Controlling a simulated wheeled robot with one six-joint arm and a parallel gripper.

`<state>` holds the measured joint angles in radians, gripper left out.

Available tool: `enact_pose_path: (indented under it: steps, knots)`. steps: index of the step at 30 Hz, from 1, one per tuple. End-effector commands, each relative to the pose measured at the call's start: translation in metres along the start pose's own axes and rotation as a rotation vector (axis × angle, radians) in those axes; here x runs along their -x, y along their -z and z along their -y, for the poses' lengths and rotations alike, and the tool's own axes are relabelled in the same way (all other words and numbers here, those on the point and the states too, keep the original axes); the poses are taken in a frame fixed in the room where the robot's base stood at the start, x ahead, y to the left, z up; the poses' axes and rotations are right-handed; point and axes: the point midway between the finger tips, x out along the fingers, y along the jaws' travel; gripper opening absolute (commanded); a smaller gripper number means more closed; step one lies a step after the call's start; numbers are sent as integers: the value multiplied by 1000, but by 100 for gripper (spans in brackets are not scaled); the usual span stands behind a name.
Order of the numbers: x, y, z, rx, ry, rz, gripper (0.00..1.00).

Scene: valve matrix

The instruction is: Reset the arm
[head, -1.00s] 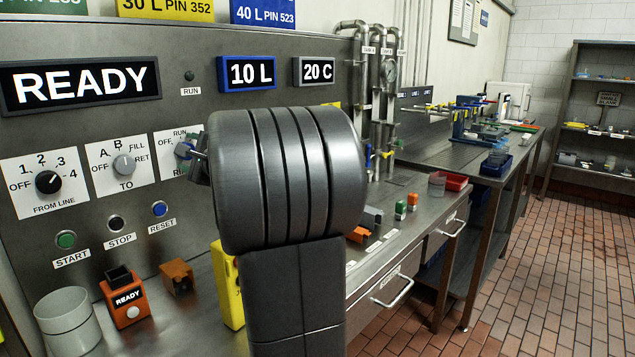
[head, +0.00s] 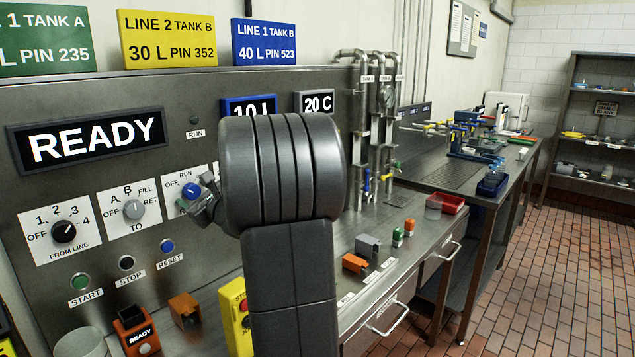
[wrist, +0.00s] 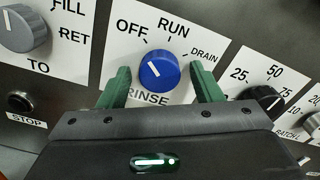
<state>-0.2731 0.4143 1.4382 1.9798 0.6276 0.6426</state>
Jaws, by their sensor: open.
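My gripper (wrist: 160,70) is open, with its two green fingers on either side of the blue rinse knob (wrist: 159,69). I cannot tell whether the fingers touch the knob. The knob's white mark points up and to the left, towards the OFF label. In the head view my gripper (head: 206,203) is at the panel beside the same blue knob (head: 190,190). My dark arm hides the panel to the right of it.
The panel carries a READY display (head: 92,140), the FROM LINE knob (head: 63,231), the TO knob (head: 133,209) and START, STOP and RESET buttons. Below stand an orange READY box (head: 137,332) and a yellow stop box (head: 237,318). Pipes (head: 368,130) rise at the right.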

Motion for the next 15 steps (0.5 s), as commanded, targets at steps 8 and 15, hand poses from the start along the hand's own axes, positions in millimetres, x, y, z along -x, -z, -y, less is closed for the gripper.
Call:
enact_pose_path:
  steps: [8,15]
  knots:
    - [0,-5,2,-164,-1,-1,59]
    - [0,-5,1,-298,0,-2,59]
